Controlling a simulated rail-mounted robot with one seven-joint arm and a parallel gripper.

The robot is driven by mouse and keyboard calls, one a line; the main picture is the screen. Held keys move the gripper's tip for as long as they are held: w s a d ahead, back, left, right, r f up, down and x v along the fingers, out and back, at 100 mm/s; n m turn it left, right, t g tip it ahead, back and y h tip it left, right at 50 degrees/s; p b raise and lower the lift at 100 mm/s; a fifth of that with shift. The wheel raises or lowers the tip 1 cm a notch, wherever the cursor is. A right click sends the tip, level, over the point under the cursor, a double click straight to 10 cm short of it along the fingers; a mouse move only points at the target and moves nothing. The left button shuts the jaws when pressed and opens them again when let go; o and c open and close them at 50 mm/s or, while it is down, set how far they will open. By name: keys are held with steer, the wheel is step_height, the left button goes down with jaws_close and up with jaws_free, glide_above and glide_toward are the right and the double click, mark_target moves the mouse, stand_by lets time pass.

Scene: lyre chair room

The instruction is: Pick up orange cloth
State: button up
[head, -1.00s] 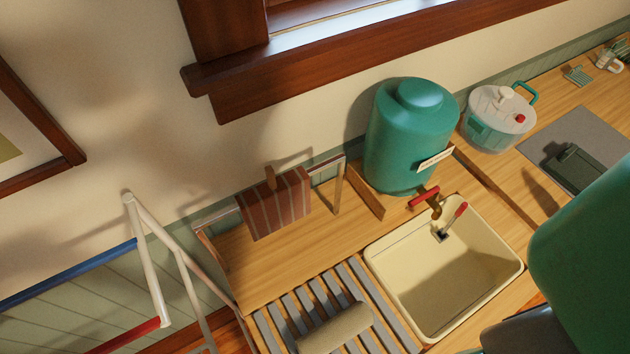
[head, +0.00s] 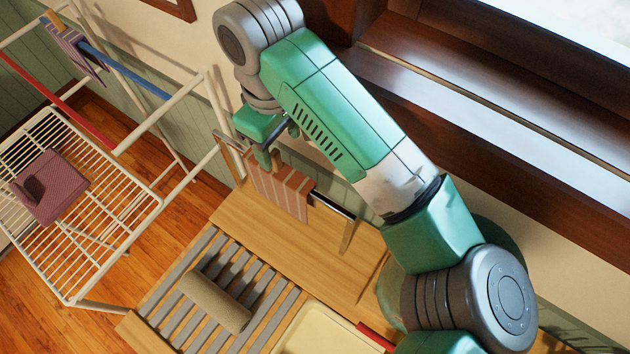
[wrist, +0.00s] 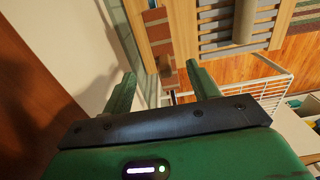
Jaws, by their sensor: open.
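The orange cloth, striped in brownish orange (head: 280,190), hangs over a rail at the back of the wooden counter. In the wrist view its striped edge (wrist: 161,48) runs down the picture towards the gap between my fingers. My gripper (head: 272,147) is just above the cloth's top left part in the head view. It also shows in the wrist view (wrist: 161,75), with its two green fingers apart. I cannot tell whether a finger touches the cloth. My gripper partly hides the cloth's top in the head view.
A white drying rack (head: 122,205) stands at left, with a mauve cloth (head: 50,186) on it and a dark striped cloth (head: 76,52) on its blue bar. A beige roll (head: 214,300) lies on the slatted drainer (head: 172,318) beside the sink (head: 318,335). The wall and window sill are close behind.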

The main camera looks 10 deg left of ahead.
mark_target(277, 164)
steer(key=f, duration=0.5)
steer(key=a+f, duration=0.1)
steer(key=f, duration=0.1)
steer(key=shift+s+a+f+b, duration=0.1)
steer(key=shift+f+b, duration=0.2)
steer(key=shift+f, duration=0.05)
steer(key=c, duration=1)
steer(key=shift+r, duration=0.15)
step_height(277, 164, up, 18)
steer(key=shift+f+p, duration=0.1)
steer(key=shift+p, duration=1.05)
steer(key=shift+r+p, duration=0.2)
steer(key=shift+p, duration=0.35)
steer(key=shift+f, duration=0.2)
